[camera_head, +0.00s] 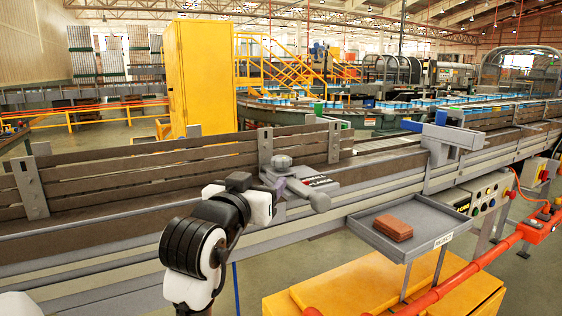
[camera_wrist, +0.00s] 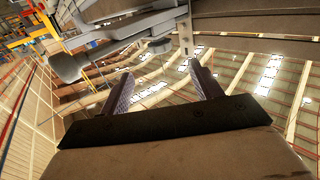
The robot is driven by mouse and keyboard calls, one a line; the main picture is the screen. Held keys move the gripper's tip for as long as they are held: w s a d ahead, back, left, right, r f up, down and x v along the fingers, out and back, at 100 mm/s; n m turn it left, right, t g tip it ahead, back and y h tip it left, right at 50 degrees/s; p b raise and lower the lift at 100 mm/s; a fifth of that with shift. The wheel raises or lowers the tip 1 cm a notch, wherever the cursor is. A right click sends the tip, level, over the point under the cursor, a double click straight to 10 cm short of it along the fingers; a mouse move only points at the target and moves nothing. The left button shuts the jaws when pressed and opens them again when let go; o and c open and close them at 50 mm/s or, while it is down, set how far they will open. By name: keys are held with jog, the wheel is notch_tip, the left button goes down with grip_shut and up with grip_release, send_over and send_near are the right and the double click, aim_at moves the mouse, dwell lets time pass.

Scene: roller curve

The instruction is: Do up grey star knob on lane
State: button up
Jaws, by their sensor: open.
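A grey clamp-like fitting (camera_head: 300,185) with a lettered plate is mounted on the near conveyor lane (camera_head: 130,210). It has a rounded grey knob (camera_head: 282,162) on top and another grey knob (camera_head: 320,202) at its front right end; I cannot tell which is the star knob. In the wrist view a large grey knob (camera_wrist: 68,67) on a stem shows at upper left, and a smaller grey knob (camera_wrist: 160,46) lies ahead. My gripper (camera_wrist: 160,78) is open and empty, with both fingers apart from the knobs. In the head view my wrist hides most of the gripper, just left of the fitting.
A grey tray (camera_head: 425,225) with a reddish-brown block (camera_head: 394,228) stands in front of the lane. A control box (camera_head: 480,200) and red rail (camera_head: 460,280) are at lower right. Wooden guard slats line the lane.

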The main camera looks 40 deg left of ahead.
aim_at(276, 165)
jog(key=p+x, duration=0.4)
jog(key=x, duration=0.9)
jog(key=shift+w+a, duration=0.1)
jog(key=shift+w, duration=0.3)
jog(key=c, duration=1)
jog(key=shift+m+t+h+b, duration=0.35)
jog(key=shift+m+h, duration=0.35)
jog(key=shift+h, duration=0.3)
jog(key=o, duration=1)
